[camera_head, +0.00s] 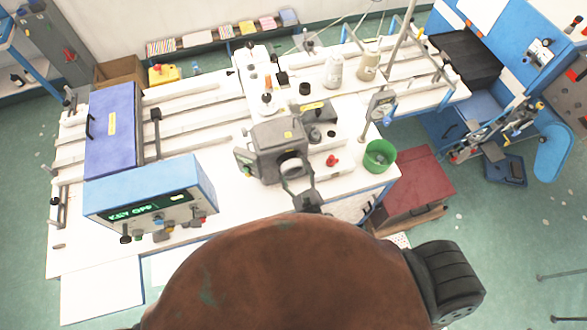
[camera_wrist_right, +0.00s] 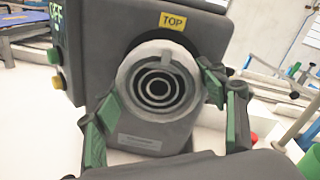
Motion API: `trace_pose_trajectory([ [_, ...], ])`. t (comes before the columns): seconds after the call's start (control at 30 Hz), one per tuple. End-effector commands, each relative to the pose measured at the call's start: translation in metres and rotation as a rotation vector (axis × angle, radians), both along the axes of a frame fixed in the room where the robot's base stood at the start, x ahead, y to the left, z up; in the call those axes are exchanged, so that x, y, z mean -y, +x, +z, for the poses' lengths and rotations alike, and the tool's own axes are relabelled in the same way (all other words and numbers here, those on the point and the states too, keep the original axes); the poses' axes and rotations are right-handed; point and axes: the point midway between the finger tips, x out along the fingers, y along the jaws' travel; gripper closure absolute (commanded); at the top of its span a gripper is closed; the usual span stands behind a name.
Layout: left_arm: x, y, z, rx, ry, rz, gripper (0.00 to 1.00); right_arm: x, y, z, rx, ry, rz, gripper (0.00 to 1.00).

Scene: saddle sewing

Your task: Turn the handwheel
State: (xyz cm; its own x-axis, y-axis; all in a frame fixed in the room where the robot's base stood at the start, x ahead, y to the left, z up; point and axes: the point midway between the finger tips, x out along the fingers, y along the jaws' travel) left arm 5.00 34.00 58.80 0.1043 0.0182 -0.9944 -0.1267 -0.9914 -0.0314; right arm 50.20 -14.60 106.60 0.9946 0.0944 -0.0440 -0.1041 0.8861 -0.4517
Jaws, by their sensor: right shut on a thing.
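The handwheel (camera_head: 292,168) is a light grey round wheel on the front of a dark grey machine head (camera_head: 275,139). In the right wrist view the handwheel (camera_wrist_right: 157,84) faces me, with dark concentric rings at its centre, below a yellow TOP label (camera_wrist_right: 172,21). My right gripper (camera_head: 296,178) reaches it from the front. In the wrist view its green-padded fingers (camera_wrist_right: 162,98) stand at the left and right of the rim, shut on the wheel. Most of my right arm is hidden in the head view. My left gripper is not in view.
A blue control box (camera_head: 150,192) with a green display stands left of the machine on the white table (camera_head: 215,218). A green cup (camera_head: 379,156) and a small red knob (camera_head: 332,160) are to the right. Thread cones (camera_head: 368,66) stand behind.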

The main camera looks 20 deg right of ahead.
Motion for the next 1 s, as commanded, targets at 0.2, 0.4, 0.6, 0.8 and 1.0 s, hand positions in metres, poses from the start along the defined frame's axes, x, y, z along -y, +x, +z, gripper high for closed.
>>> trace_pose_trajectory([
  [0.2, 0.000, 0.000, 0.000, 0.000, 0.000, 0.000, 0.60, -0.001, -0.001, -0.002, -0.004, 0.001, 0.001, 0.59],
  [0.4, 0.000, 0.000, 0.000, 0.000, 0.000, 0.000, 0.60, -0.001, -0.001, -0.002, -0.004, 0.000, 0.001, 0.27],
  [0.6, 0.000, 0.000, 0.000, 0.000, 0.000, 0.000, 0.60, 0.000, -0.001, -0.001, -0.003, -0.001, 0.001, 0.18],
  [0.8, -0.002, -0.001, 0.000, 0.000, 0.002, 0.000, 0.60, 0.000, -0.001, -0.001, -0.001, -0.001, 0.000, 0.18],
  [1.0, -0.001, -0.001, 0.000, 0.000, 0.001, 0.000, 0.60, 0.001, -0.014, -0.001, -0.004, -0.007, 0.003, 0.18],
])
